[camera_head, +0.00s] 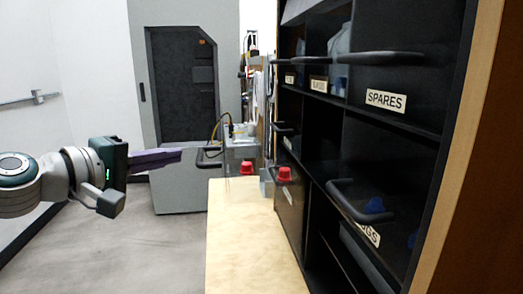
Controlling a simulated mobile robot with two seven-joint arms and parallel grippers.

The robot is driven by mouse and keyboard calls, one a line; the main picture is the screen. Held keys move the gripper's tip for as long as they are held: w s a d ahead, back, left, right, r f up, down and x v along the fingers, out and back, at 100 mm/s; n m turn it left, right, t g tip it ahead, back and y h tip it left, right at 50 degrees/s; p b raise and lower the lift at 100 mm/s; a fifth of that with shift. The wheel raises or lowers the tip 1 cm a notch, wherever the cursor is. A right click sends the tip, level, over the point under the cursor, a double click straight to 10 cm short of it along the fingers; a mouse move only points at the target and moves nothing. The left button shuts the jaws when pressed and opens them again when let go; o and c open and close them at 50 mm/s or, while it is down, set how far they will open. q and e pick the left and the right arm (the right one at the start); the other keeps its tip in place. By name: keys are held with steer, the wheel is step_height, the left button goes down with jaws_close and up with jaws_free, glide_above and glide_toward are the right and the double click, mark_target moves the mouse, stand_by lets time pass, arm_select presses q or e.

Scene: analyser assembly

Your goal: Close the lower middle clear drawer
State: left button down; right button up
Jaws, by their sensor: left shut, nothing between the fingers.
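My left gripper (178,154) reaches in from the left. Its purple fingers are together with nothing between them, pointing right. A clear grey-looking drawer or box (240,154) juts out to the left beyond the near cabinet fronts, with small items above it. A black bar handle (209,156) is at its left end. The fingertips are a little left of this handle in the picture; depth between them is hard to judge. I cannot tell for sure which compartment this drawer belongs to. My right gripper is not in view.
A black cabinet (349,126) with labelled clear drawers, including SPARES (386,100), fills the right. A pale wooden surface (250,235) runs along its front. Red knobs (247,169) show near its far end. A large grey unit (181,190) stands behind. Floor is open left.

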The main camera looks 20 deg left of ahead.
arm_select(q)
steer(key=shift+w+d+f, duration=0.1)
steer(key=shift+w+d, duration=0.15)
steer(key=shift+d, duration=0.25)
steer(key=shift+w+d+f, duration=0.1)
steer(key=shift+w+d, duration=0.15)
steer(key=shift+d, duration=0.2)
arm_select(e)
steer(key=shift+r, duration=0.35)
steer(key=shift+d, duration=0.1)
